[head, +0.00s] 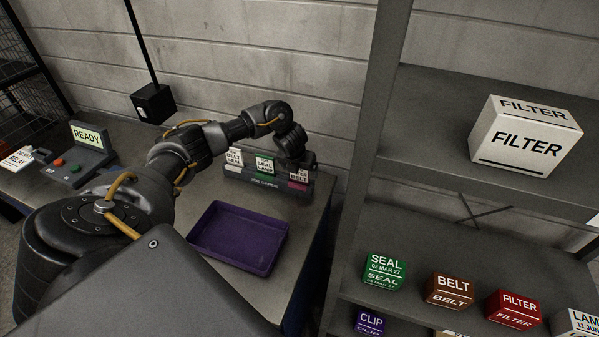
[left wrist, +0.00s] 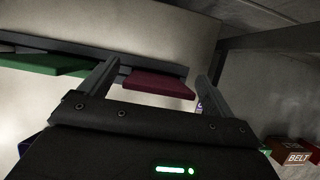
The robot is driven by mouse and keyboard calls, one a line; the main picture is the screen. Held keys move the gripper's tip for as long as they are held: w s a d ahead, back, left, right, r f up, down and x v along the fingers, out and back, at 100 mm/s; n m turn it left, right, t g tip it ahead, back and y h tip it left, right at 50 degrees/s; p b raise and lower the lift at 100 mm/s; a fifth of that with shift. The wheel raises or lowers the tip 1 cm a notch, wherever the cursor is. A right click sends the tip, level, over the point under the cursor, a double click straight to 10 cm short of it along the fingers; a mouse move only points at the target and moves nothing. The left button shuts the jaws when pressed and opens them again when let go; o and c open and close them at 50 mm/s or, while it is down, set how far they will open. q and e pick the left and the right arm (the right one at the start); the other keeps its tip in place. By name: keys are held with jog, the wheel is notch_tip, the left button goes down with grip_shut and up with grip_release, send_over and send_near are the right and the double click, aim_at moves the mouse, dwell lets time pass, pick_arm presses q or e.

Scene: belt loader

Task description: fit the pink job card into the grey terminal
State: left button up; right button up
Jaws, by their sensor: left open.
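The pink job card (head: 298,184), marked BELT, stands at the right end of a dark card rack (head: 262,182) near the wall. My left gripper (head: 301,163) is over that end of the rack and partly covers the card. In the left wrist view, the pink card (left wrist: 158,84) lies between the open fingers of the gripper (left wrist: 163,65), with a gap on each side. The grey terminal (head: 92,160) stands at the left of the bench, with a lit READY screen and red and green buttons. My right gripper is not in view.
A green SEAL card (head: 264,165) and a white card (head: 234,157) stand in the same rack. A purple tray (head: 238,237) lies in front of it. A white RELAY card (head: 18,158) is left of the terminal. A shelf post (head: 370,130) and shelves with boxes rise at right.

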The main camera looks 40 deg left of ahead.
pick_arm(q)
jog(key=shift+w+a+f, duration=0.1)
jog(key=shift+w+f, duration=0.15)
jog(key=shift+f, duration=0.4)
jog(key=c, duration=1.1)
jog(key=shift+o, duration=0.2)
notch_tip(320, 180, up, 10)
